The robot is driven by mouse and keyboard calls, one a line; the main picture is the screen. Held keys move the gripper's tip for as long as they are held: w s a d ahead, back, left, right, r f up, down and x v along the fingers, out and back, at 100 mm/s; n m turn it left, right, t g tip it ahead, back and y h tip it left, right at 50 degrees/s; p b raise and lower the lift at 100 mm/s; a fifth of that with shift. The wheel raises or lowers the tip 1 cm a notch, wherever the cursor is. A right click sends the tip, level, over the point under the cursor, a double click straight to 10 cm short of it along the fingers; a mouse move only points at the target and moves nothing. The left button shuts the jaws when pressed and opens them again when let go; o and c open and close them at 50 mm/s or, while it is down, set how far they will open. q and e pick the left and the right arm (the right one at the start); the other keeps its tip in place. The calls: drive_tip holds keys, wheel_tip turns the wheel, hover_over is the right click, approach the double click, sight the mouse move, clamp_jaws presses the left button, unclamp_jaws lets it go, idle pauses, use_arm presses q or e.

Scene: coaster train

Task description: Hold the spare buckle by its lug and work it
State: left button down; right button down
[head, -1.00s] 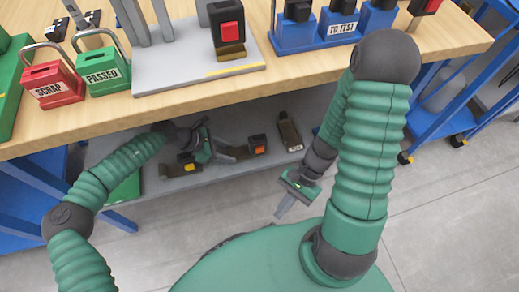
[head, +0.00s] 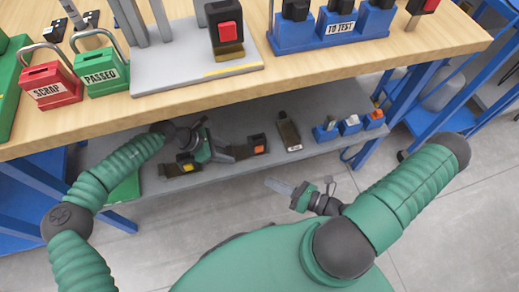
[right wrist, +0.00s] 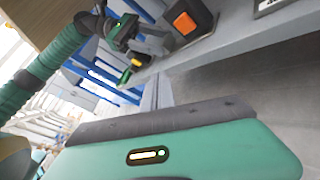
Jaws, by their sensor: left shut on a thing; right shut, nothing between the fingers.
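A dark buckle with an orange button (head: 257,144) sits on the lower shelf, its brown lug pointing left. It also shows close up in the right wrist view (right wrist: 186,20). My left gripper (head: 226,154) reaches in from the left and is shut on this lug; its fingers partly hide the lug. A second buckle, with a yellow button (head: 187,164), lies just left of and below my left gripper. My right gripper (head: 270,184) is shut and empty, in front of the shelf's edge and apart from the buckles, fingers pointing left.
The lower shelf (head: 225,177) also bears a brown tagged piece (head: 289,131) and small blue holders (head: 349,126) at right. The tabletop above carries the red SCRAP box (head: 52,85), green PASSED box (head: 101,76), a grey stand (head: 190,72) and blue TO TEST holder (head: 340,42).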

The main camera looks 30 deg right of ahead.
use_arm(q)
drive_tip(key=shift+s+f, duration=0.1)
use_arm(e)
drive_tip(key=w+d, duration=0.2)
drive_tip(key=w, duration=0.6)
drive_tip(key=shift+d, duration=0.2)
drive_tip(key=shift+w, duration=0.15)
idle(1.5)
drive_tip(key=shift+w+d, duration=0.1)
drive_tip(key=shift+w, duration=0.25)
drive_tip(key=shift+w+d, duration=0.1)
drive_tip(key=shift+w, duration=0.35)
idle(0.6)
drive_tip(key=shift+s, duration=0.1)
drive_tip(key=shift+s+a+r, duration=0.1)
drive_tip(key=shift+s+a, duration=0.15)
drive_tip(key=shift+s, duration=0.55)
drive_tip(key=s, duration=0.2)
drive_tip(key=s+a, duration=0.1)
drive_tip(key=s, duration=0.1)
drive_tip(key=shift+s+a, duration=0.2)
drive_tip(key=shift+s, duration=0.2)
